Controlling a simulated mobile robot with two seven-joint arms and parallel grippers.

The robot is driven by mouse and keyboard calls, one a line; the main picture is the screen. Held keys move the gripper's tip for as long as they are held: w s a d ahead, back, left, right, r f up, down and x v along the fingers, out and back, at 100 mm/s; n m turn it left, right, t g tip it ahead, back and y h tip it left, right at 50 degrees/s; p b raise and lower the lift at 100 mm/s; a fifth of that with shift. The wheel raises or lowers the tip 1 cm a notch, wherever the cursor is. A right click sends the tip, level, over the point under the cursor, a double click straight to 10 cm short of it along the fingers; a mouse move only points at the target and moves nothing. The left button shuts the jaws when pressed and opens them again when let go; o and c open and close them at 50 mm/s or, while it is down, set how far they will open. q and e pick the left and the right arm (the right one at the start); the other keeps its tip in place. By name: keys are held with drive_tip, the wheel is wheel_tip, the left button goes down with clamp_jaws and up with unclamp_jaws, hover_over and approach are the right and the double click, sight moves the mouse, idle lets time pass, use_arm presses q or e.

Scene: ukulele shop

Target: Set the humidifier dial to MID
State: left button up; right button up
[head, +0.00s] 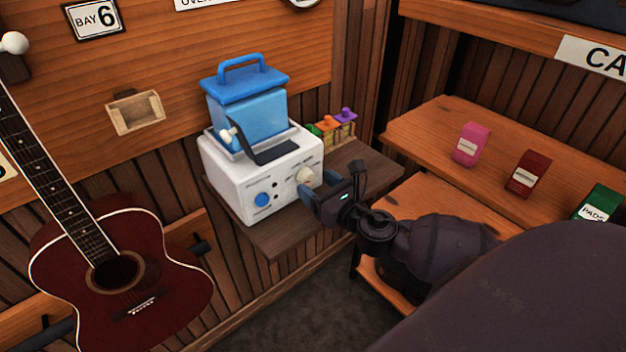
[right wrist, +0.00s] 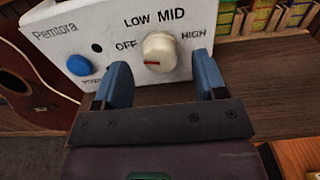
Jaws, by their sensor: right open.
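The humidifier (head: 240,188) is a white box with a blue tank (head: 247,118) on top, standing on a small dark wooden shelf. Its cream dial (right wrist: 159,48) is on the front panel, among the printed labels OFF, LOW, MID and HIGH. The dial's red mark lies at its lower left, on the OFF side. In the head view the dial (head: 304,175) is at the panel's right end. My right gripper (right wrist: 163,64) is open, with its blue fingers on either side in front of the dial; I cannot tell if they touch it. My left gripper is out of view.
A blue button (right wrist: 79,65) is left of the dial. A red guitar (head: 118,270) hangs at left. Pink (head: 471,145), dark red (head: 527,174) and green packets (head: 598,203) stand on the right-hand shelf.

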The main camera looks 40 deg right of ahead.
drive_tip(key=shift+w, duration=1)
drive_tip(key=shift+c, duration=0.3)
drive_tip(key=c, duration=0.8)
drive_tip(key=shift+c, duration=0.2)
